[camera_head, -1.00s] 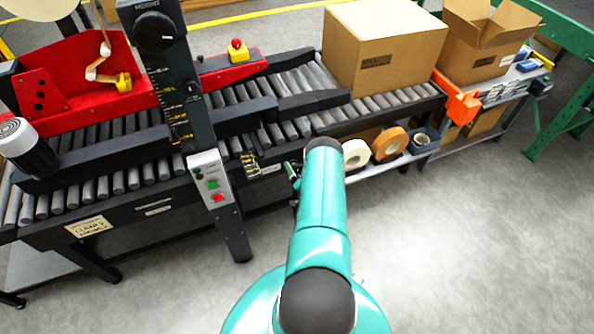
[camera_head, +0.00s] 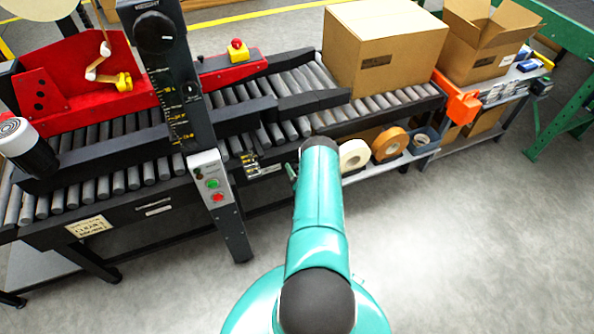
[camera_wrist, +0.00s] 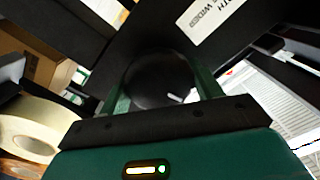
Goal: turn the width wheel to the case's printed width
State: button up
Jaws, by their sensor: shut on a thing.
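The width wheel is a round black knob (camera_wrist: 158,82) in the wrist view, with a short pale mark near its lower right edge. My gripper (camera_wrist: 165,78) has its green fingers on both sides of the wheel, shut on it. A white label (camera_wrist: 215,18) beside the wheel shows part of its lettering, including "WIDER". In the head view my own arm hides the wheel and most of my gripper. The case is a closed cardboard box (camera_head: 385,50) on the conveyor rollers, with a dark printed patch whose text is too small to read.
A black column (camera_head: 170,75) with another dark knob and a yellow scale stands left of my arm, with a button panel (camera_head: 211,185) below. Tape rolls (camera_head: 354,155) sit on a shelf under the conveyor, right of my arm. Open floor lies at the lower right.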

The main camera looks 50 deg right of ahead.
jog(key=n, duration=0.7)
jog(key=shift+a+r, duration=0.1)
jog(key=n, duration=0.6)
jog(key=shift+w+a+g, duration=0.1)
jog(key=shift+g, duration=0.2)
jog(key=n, duration=0.7)
jog(key=shift+a+h, duration=0.1)
jog(key=shift+h, duration=0.2)
jog(key=n, duration=0.3)
jog(key=shift+f+n, duration=0.25)
jog(key=shift+n, duration=0.15)
jog(key=shift+n+h, duration=0.3)
jog(key=shift+n, duration=1.2)
jog(key=o, duration=1)
